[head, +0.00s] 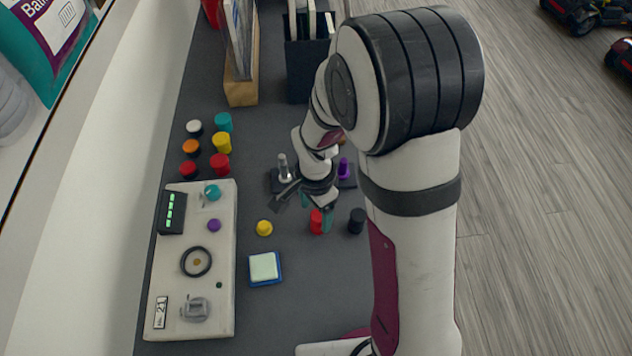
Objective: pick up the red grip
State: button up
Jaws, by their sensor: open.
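A red grip (316,222) stands upright on the dark grey worktop, near the middle of the head view. My gripper (317,210) points down right at it, with teal fingers. The fingers are apart; one shows at the grip's upper left and one at its right. I cannot tell whether either finger touches it or how far down they reach. The top of the grip is partly covered by my gripper.
A black knob (357,220) stands close on the right, a yellow knob (264,228) to the left. A purple knob (344,168) and a silver post (284,168) stand behind. A white control panel (222,275) lies left; several coloured caps (221,142) stand beyond it.

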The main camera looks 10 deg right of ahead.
aim_at(319, 217)
jog(key=f, duration=0.5)
jog(key=shift+d, duration=0.35)
grip_shut()
